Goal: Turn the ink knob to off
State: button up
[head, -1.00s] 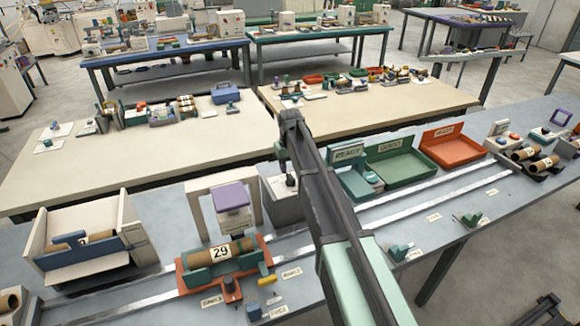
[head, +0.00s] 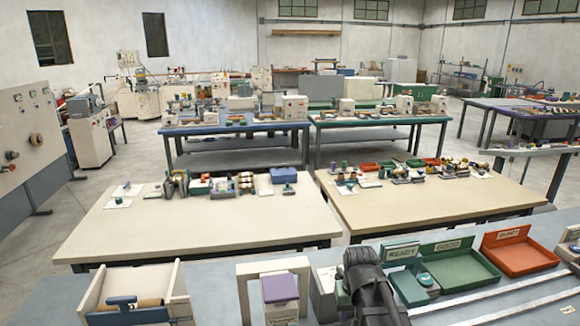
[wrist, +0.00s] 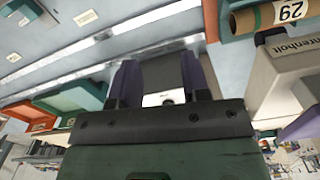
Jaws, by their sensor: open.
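I cannot make out an ink knob in either current view. The wrist view is upside down and shows my gripper (wrist: 163,78) with its two purple-dark fingers apart. A dark piece with a small white label shows between the fingers; I cannot tell whether it is part of the gripper. A white arch frame (wrist: 280,75) with a purple block (wrist: 303,122) stands to the right of the gripper, apart from it. The arch (head: 244,288) and the purple block (head: 280,287) also show in the head view, left of my dark arm. The gripper's fingers are not visible there.
A cardboard tube marked 29 (wrist: 258,18) lies in a cradle at the wrist view's upper right. A green tray (head: 456,268) and an orange tray (head: 520,254) stand right of my arm. A white open box (head: 165,290) is at left. Metal rails (head: 500,300) run along the bench.

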jog(key=s+f+b, duration=0.1)
jog(key=s+f, duration=0.1)
jog(key=s, duration=0.6)
notch_tip(320, 180, up, 4)
jog(key=n+p, duration=0.2)
jog(key=p, duration=0.2)
send_over(340, 270)
notch_tip(340, 270, down, 10)
jog(key=b, duration=1)
jog(key=shift+w+d+f, duration=0.1)
jog(key=shift+f, duration=0.15)
jog(key=shift+r, duration=0.1)
grip_shut()
